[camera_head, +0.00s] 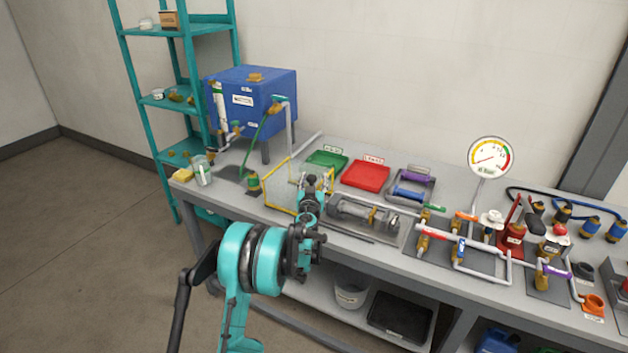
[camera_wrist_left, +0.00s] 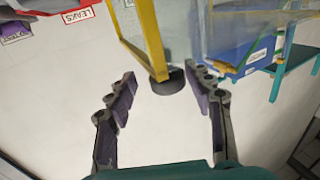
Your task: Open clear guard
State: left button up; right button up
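The clear guard (camera_head: 268,197) is a see-through box with a yellow frame on the bench, left of the pump (camera_head: 362,213). In the left wrist view its yellow frame (camera_wrist_left: 147,40) comes down from the top, with clear panels beside it. A dark round knob (camera_wrist_left: 168,80) shows at the frame's lower end, between my fingertips. My left gripper (camera_head: 316,183) is at the guard's right side in the head view and hides part of it. In the wrist view the left gripper (camera_wrist_left: 160,73) is open, with a finger on either side of the knob; contact is not visible.
A blue tank (camera_head: 268,92) stands behind the guard. Green (camera_head: 326,160) and red (camera_head: 366,175) trays lie behind the pump. Piping and a gauge (camera_head: 490,157) are to the right. A cup (camera_head: 202,171) and yellow sponge (camera_head: 183,175) sit at the bench's left end.

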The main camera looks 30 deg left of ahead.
pick_arm(q)
jog(key=v, duration=1.2)
dwell(0.3)
jog(key=s+d+r+n+g, duration=0.1)
jog(key=s+r+g, duration=0.15)
jog(key=s, duration=0.35)
jog(key=s+d+r+g, duration=0.1)
jog(key=s+d+r, duration=0.1)
jog(key=s+r, duration=0.25)
jog(key=s+d+f+m+g+h, duration=0.1)
jog(key=s+d+f+g+h, duration=0.1)
jog(key=s+d, duration=0.3)
jog(key=s+d+f+m+g+h, duration=0.2)
jog(key=s+d+f, duration=0.2)
jog(key=s, duration=0.8)
jog(key=s+d+f+m+g+h, duration=0.2)
jog(key=s+d+f, duration=0.1)
jog(key=s+d, duration=0.4)
jog(key=shift+s+f, duration=0.25)
jog(key=shift+s, duration=0.65)
